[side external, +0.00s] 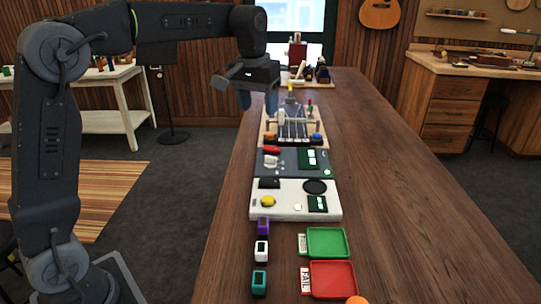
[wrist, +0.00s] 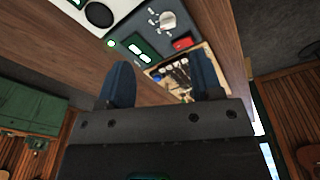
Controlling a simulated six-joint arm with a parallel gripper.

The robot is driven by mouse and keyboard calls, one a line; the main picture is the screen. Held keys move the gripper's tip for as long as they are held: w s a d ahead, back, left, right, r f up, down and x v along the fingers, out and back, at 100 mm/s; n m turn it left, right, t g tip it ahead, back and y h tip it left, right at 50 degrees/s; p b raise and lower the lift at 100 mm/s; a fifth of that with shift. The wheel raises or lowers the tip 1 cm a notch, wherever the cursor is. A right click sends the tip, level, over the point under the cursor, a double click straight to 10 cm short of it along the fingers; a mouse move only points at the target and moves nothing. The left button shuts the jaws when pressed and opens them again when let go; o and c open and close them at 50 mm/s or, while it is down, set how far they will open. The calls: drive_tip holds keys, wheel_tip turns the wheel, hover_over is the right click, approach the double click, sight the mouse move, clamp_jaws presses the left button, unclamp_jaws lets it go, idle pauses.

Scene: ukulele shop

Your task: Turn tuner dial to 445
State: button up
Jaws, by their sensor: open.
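The dark panel (wrist: 122,38), which looks like the tuner, has a pale round dial (wrist: 167,20) with a pointer, a lit green display (wrist: 140,47) and a red part (wrist: 183,43). Dial markings and display digits are too small to read. In the side view this panel (side external: 291,168) lies on the bench, with its display (side external: 313,158) at right; the dial is hard to make out there. My gripper (side external: 258,102) hangs above the bench beyond the panel, near the stringed board. Its blue fingers are apart and empty in the wrist view (wrist: 161,82), not touching the dial.
A white unit (side external: 290,211) with a yellow button and black disc lies in front of the panel. A stringed wooden board (side external: 266,131) lies behind it. Green (side external: 328,242) and red (side external: 333,279) trays and small coloured clip-like items stand nearer. The bench's right side is clear.

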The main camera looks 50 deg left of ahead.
drive_tip(key=n+g, duration=0.1)
hover_over(270, 156)
wheel_tip(270, 156, down, 3)
wheel_tip(270, 156, down, 14)
drive_tip(key=shift+f, duration=0.2)
drive_tip(key=shift+c, duration=0.4)
drive_tip(key=c, duration=0.9)
drive_tip(key=shift+o, duration=0.2)
